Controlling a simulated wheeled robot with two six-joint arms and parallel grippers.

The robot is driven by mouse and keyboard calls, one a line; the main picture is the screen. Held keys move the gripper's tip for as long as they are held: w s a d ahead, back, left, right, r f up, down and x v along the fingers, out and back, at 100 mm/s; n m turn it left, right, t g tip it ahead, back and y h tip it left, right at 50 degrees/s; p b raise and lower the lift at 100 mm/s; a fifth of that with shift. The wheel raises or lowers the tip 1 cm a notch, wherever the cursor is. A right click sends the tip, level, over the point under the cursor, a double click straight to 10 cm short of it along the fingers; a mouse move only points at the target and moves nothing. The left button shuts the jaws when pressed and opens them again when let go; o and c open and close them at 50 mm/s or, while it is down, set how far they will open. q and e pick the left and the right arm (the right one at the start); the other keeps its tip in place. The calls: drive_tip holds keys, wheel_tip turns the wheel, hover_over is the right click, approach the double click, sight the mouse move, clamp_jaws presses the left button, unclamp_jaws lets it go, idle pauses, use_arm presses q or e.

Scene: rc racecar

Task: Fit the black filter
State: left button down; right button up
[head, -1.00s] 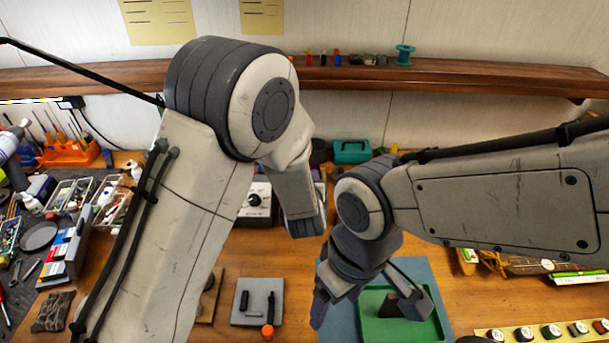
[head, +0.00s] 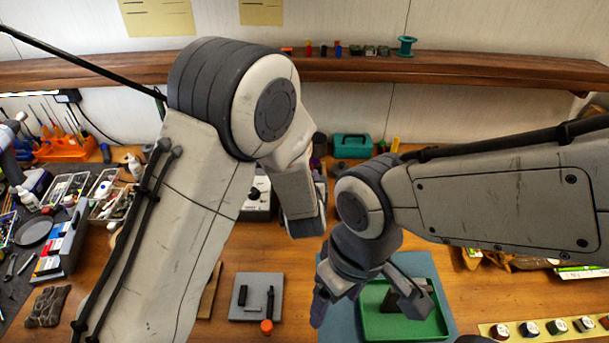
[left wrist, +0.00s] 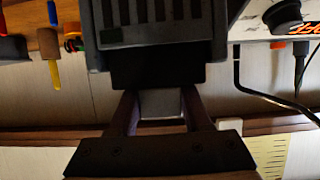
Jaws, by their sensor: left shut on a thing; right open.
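In the left wrist view, my left gripper (left wrist: 156,98) is shut on a black block with slots in its face (left wrist: 155,30). I take this to be the black filter, but its outline is cut off by the frame's top. In the head view, my left arm's end (head: 303,212) hangs near the middle, and its fingers and the block are hidden. My right gripper (head: 366,304) is open, with its fingers spread above the green tray (head: 385,325).
A grey pad (head: 246,314) with two black upright pieces and an orange cap (head: 267,327) lies left of the tray. A grey box with a knob (head: 256,203) stands behind. Tool bins (head: 72,189) crowd the left. A strip of round pots (head: 530,329) lies at right.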

use_arm(q)
drive_tip(key=shift+f, duration=0.15)
use_arm(e)
drive_tip(key=shift+f, duration=0.15)
use_arm(q)
drive_tip(key=shift+c, duration=1.3)
unclamp_jaws()
drive_tip(key=shift+s+a+f, duration=0.1)
drive_tip(key=shift+a+f, duration=0.05)
